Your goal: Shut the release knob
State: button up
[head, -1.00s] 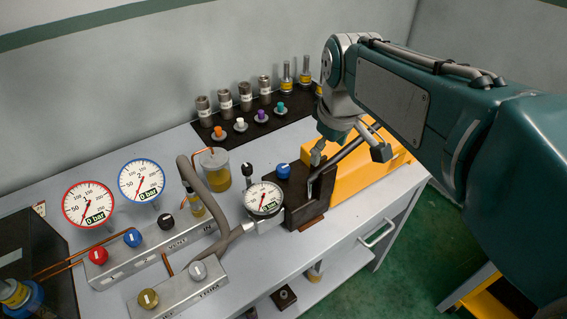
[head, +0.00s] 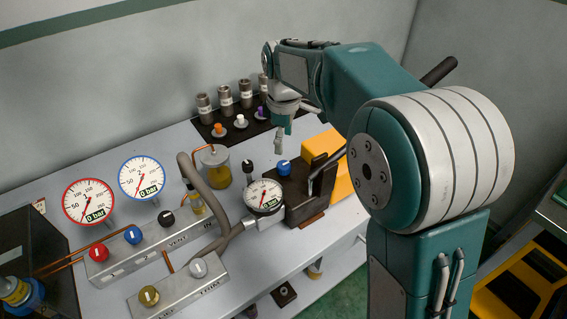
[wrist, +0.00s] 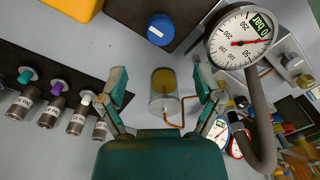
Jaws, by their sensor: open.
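I cannot read a label marking the release knob. A blue knob (head: 284,168) with a white mark sits on the dark block (head: 320,175) behind the round pump gauge (head: 264,196); it also shows at the top of the wrist view (wrist: 162,27). A small black knob (head: 248,166) stands to its left. My gripper (head: 279,143) hangs open and empty above and behind the blue knob, fingers pointing down. In the wrist view, the open fingers (wrist: 161,78) frame the yellow-filled pot (wrist: 164,103) further below. The blue knob lies beyond the fingertips, untouched.
A valve block with red (head: 98,252), blue (head: 133,237) and black (head: 167,220) knobs stands at left, before two gauges. A front block has grey and olive knobs. Fittings stand on a black mat (head: 238,134) at the back. A hose (head: 203,190) curves beside the pot.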

aim_at(284, 164)
notch_tip(284, 164, down, 8)
jog(key=shift+f, duration=0.15)
jog(key=c, duration=1.2)
